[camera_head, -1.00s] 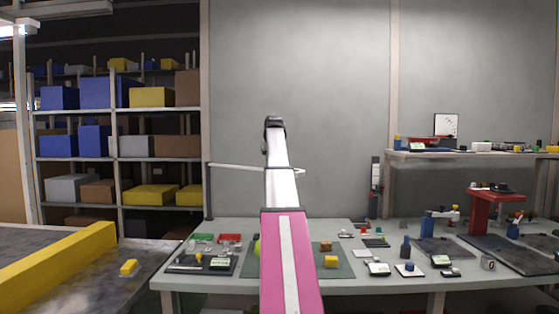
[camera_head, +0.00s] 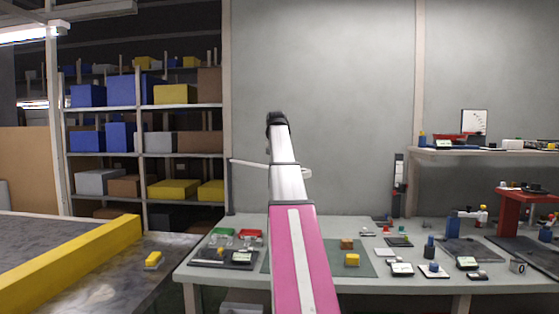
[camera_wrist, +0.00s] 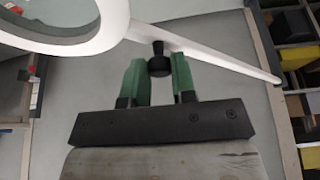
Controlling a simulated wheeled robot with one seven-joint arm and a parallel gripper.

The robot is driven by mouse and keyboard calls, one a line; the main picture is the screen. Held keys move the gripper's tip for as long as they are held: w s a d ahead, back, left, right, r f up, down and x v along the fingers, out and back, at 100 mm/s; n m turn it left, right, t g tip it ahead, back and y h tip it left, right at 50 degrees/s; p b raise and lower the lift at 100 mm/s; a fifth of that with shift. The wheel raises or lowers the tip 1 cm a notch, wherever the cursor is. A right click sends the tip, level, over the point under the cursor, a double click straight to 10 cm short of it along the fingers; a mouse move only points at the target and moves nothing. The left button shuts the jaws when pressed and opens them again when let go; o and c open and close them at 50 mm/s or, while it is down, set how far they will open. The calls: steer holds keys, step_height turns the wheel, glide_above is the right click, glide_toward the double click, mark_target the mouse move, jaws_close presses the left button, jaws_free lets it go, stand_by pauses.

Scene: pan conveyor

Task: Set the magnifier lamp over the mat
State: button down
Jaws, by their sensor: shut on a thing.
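The magnifier lamp is a white ring with a long thin white arm. In the wrist view the ring (camera_wrist: 110,38) fills the upper left, and its arm (camera_wrist: 222,62) slants to the right. My gripper (camera_wrist: 159,78) has green fingers shut on the lamp's black knob (camera_wrist: 159,60). In the head view the lamp arm (camera_head: 250,163) shows left of my arm, with part of the ring (camera_head: 307,172) to its right, high above the bench. The dark green mat (camera_head: 368,268) lies on the bench, partly hidden by my arm. My gripper's fingers are hidden in the head view.
An orange block (camera_head: 347,244) and a yellow block (camera_head: 352,260) rest on the mat. A dark tray (camera_head: 208,257) and a red bin (camera_head: 250,236) are at the left of the bench (camera_head: 300,222). Small devices crowd its right side. A yellow rail (camera_head: 70,265) stands at lower left.

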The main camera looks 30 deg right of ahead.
steer(key=c, duration=0.9)
jaws_free()
steer(key=shift+s+a, duration=0.1)
steer(key=shift+a, duration=0.35)
steer(key=shift+c, duration=0.2)
steer(key=shift+d+r, duration=0.1)
steer(key=v, duration=1)
steer(key=shift+r, duration=0.3)
steer(key=shift+s, duration=0.15)
